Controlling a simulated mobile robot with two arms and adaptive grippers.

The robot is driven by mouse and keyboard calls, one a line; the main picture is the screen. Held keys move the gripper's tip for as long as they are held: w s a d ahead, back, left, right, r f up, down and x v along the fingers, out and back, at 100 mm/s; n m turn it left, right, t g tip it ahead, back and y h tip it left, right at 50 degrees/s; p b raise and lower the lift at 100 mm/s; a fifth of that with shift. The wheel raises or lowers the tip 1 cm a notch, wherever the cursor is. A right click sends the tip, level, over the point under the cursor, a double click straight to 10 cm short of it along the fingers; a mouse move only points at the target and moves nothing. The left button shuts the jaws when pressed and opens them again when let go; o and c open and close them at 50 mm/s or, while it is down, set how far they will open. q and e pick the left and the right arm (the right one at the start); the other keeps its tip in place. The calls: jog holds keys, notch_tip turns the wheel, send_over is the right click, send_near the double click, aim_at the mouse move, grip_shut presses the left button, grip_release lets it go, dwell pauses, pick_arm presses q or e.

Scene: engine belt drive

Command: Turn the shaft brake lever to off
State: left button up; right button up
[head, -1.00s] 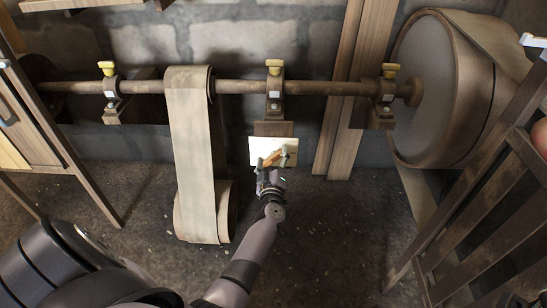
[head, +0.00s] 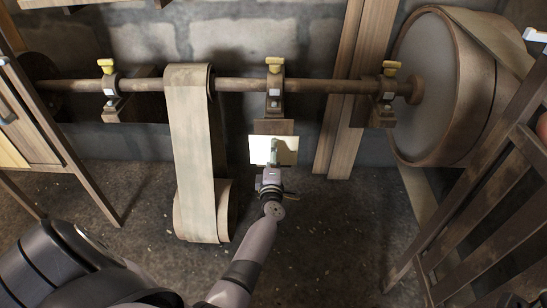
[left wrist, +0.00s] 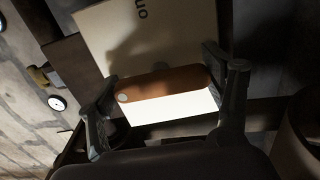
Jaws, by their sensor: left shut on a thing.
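The pale plate of the shaft brake (head: 288,150) is on the wall under the middle shaft bearing. In the left wrist view the plate (left wrist: 95,28) carries the word "on", seen upside down. In the head view my left gripper (head: 272,172) is in front of the plate's lower edge and hides much of the lever. My right gripper is not in view.
A horizontal shaft (head: 330,87) runs above on bearings with yellow caps. A wide belt (head: 190,150) hangs left of the plate. A large drum (head: 425,90) stands at right, with a wooden frame (head: 490,200) before it. The floor between is clear.

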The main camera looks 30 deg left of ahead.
pick_arm(q)
jog(key=shift+n, duration=0.3)
jog(key=o, duration=1.2)
